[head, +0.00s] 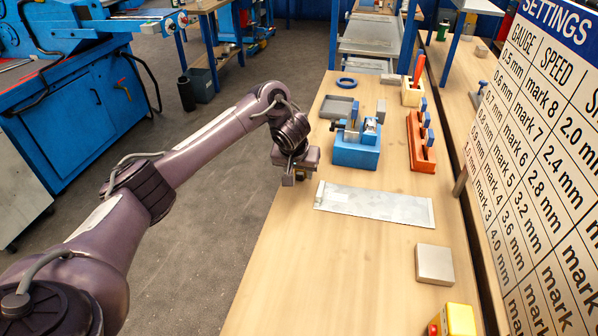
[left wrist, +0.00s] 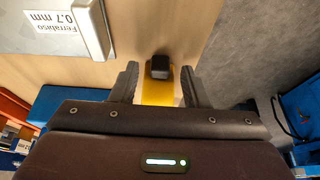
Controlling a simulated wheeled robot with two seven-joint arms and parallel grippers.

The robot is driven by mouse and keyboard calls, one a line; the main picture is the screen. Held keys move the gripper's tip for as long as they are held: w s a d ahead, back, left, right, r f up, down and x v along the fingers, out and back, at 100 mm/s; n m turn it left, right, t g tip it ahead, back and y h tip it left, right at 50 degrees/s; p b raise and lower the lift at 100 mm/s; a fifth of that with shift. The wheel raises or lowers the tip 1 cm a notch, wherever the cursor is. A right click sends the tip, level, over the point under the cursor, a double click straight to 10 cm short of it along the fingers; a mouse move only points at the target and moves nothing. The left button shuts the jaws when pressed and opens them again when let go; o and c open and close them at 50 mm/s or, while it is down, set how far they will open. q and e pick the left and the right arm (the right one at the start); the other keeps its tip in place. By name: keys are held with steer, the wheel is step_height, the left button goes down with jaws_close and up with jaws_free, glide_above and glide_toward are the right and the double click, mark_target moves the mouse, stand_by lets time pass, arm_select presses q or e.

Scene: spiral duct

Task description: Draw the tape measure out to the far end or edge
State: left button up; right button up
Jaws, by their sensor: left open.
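A yellow thing with a black block at its end, which looks like the tape measure (left wrist: 158,92), lies between the fingers of my left gripper (left wrist: 159,68) in the left wrist view. The gripper is open, with a gap on both sides of the black block. The gripper's body hides the rest of the yellow thing. In the head view my left gripper (head: 294,178) is low over the left edge of the workbench (head: 340,270) and largely hides the tape measure. A flat grey metal sheet (head: 375,205) lies just right of the gripper. My right gripper is not in view.
A blue device (head: 356,152) and an orange rack (head: 421,143) stand behind the sheet. A grey square block (head: 434,264) and a yellow box with red (head: 455,321) are at the near right. A settings board (head: 545,140) stands along the right.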

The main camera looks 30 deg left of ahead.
arm_select(q)
steer(key=p+v, duration=0.4)
steer(key=v, duration=0.2)
steer(key=shift+s+r, duration=0.2)
steer(key=shift+r, duration=0.2)
